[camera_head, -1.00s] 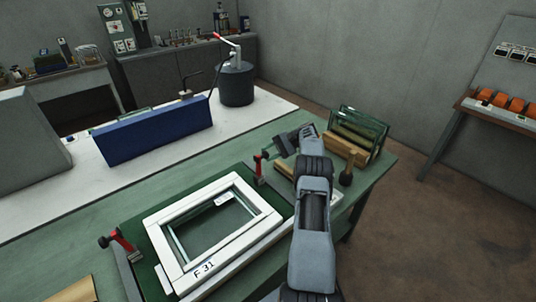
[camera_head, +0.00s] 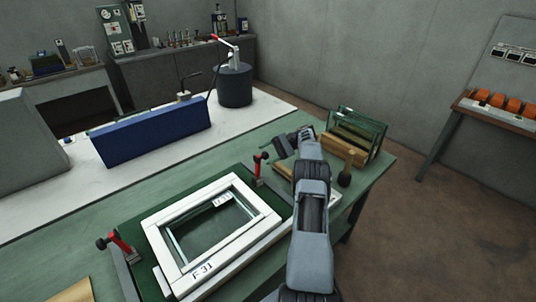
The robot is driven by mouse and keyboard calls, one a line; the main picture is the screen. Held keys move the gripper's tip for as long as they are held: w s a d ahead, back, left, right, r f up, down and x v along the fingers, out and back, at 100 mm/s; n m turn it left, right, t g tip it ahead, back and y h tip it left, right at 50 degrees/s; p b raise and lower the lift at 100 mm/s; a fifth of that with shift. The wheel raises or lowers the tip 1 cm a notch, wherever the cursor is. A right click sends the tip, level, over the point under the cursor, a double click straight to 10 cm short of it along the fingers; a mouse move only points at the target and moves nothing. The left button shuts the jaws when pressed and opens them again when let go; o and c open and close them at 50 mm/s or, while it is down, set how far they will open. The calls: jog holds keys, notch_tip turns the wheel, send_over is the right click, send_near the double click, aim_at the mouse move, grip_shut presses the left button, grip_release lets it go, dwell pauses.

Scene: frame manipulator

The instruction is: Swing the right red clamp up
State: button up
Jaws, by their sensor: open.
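The right red clamp (camera_head: 258,168) stands at the right rear corner of the white frame (camera_head: 159,246), its red arm upright with a dark knob at the top. The left red clamp (camera_head: 121,243) is at the frame's left side, its arm lying low with its dark knob toward the left. My gripper (camera_head: 280,146) is open and empty, just right of and behind the right clamp's knob, with a small gap seeming to show between them. The fingertips are small and partly hard to make out.
The frame, labelled F 31, lies on a green board on the green table (camera_head: 60,235). A rack of glass panes (camera_head: 362,130) and wooden blocks stand right of my gripper. A blue box (camera_head: 155,136) and a dark cylinder (camera_head: 235,86) stand on the white bench behind.

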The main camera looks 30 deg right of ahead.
jog(key=s+a+r+b, duration=0.1)
jog(key=s+a+r, duration=0.2)
jog(key=s+r, duration=0.3)
jog(key=s+a+r+b, duration=0.2)
jog(key=s+a+r, duration=0.1)
jog(key=s+r, duration=0.3)
jog(key=shift+s+r, duration=0.4)
jog(key=shift+r, duration=0.1)
jog(key=shift+d, duration=0.1)
dwell(0.5)
